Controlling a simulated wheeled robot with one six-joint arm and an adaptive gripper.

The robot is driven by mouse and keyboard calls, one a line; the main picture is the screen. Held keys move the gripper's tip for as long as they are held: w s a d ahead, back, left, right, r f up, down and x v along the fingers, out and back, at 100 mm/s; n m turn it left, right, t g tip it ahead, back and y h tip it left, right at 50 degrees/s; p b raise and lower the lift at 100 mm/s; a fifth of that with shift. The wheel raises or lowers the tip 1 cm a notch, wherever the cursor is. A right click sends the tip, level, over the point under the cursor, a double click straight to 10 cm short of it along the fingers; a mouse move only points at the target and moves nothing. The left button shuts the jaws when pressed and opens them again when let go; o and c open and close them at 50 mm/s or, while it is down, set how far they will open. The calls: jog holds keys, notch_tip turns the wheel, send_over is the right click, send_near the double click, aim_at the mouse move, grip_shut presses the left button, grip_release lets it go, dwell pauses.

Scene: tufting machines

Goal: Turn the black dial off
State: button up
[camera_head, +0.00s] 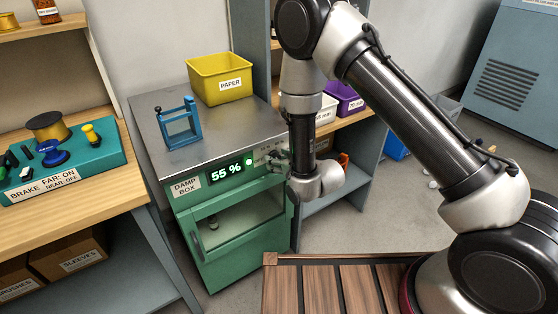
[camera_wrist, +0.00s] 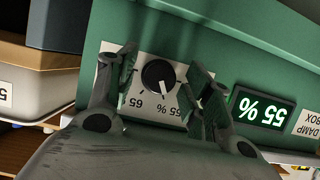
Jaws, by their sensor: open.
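The black dial (camera_wrist: 158,76) sits on a white scale plate (camera_wrist: 128,84) on the green damp box (camera_head: 245,250). The plate is seen upside down in the wrist view, with marks 55 % and 65. In the head view my gripper (camera_head: 281,159) is at the box's upper right front, and the dial cannot be made out there.
The display (camera_head: 227,172) reads 55 %, with a lit green lamp (camera_head: 249,162) beside it. A blue frame (camera_head: 180,124) and yellow PAPER bin (camera_head: 220,79) stand on the box top. A teal BRAKE block (camera_head: 100,160) is on the left bench. Shelves with bins stand right of the box.

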jog(key=shift+c, duration=0.2)
jog(key=c, duration=1)
jog(key=shift+o, duration=0.2)
jog(key=n+t+h, duration=0.1)
jog(key=n, duration=0.1)
jog(key=n+t+h, duration=0.1)
jog(key=n, duration=0.2)
jog(key=n+t+h, duration=0.1)
jog(key=n+t, duration=0.1)
jog(key=n, duration=0.1)
jog(key=shift+s+a, duration=0.15)
jog(key=shift+a, duration=0.1)
jog(key=shift+n+h, duration=0.3)
jog(key=o, duration=1)
jog(key=shift+f, duration=0.1)
